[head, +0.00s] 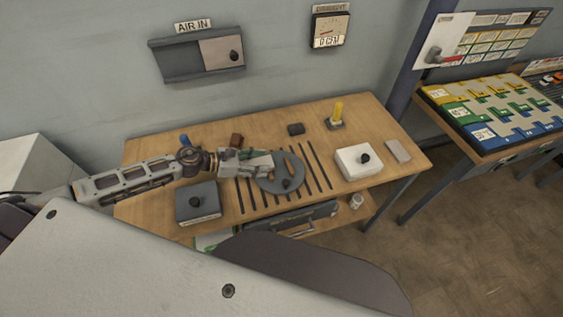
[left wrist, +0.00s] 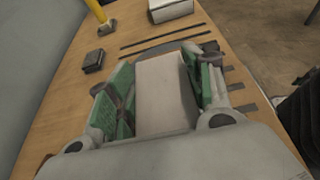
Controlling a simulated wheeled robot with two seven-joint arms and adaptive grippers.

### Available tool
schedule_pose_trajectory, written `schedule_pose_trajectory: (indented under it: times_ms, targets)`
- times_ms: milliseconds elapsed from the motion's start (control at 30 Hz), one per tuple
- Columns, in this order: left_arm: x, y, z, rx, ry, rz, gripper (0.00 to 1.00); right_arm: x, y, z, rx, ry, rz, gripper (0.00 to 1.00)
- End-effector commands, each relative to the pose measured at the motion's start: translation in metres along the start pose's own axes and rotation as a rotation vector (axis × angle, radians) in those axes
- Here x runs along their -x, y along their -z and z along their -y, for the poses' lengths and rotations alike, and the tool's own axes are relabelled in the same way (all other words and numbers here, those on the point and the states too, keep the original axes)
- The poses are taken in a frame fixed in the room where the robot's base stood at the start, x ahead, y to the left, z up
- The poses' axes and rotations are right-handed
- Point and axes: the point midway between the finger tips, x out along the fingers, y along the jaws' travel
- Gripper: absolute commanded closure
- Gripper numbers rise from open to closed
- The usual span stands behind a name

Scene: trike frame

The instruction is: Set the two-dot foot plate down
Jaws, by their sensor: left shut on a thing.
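My left gripper (head: 262,165) reaches in from the left over the wooden workbench. In the left wrist view its green-padded fingers (left wrist: 157,92) are shut on a pale flat rectangular piece (left wrist: 163,88), which I take to be the foot plate. No dots show on its visible face, so I cannot confirm its marking. In the head view the gripper is at the left part of a round grey disc (head: 283,186) with a dark knob. I cannot tell whether the piece touches the disc or is above it. My right gripper is not in view.
Dark strips (head: 318,165) line the bench around the disc. A small dark block (head: 296,129) and a yellow-topped post (head: 337,112) stand behind. Bare wood shows at the back.

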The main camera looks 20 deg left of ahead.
Motion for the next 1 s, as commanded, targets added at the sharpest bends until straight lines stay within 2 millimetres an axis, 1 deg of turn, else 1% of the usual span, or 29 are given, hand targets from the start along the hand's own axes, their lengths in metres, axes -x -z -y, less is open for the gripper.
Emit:
schedule_pose_trajectory:
  times_ms: [33, 333, 700, 833, 1000]
  targets:
    - [-0.003, -0.004, -0.001, -0.003, -0.001, 0.003, 0.86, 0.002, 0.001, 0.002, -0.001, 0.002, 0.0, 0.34]
    - [-0.02, -0.011, -0.001, -0.003, 0.0, 0.003, 0.86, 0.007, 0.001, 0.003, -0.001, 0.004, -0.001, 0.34]
    - [-0.043, -0.021, -0.001, -0.003, 0.0, 0.002, 0.86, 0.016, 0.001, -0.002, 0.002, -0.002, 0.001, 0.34]
    - [-0.049, -0.023, -0.001, -0.002, 0.0, 0.002, 0.86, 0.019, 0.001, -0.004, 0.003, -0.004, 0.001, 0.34]
    - [-0.052, -0.022, -0.001, -0.001, 0.0, 0.001, 0.86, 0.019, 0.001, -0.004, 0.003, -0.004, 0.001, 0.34]
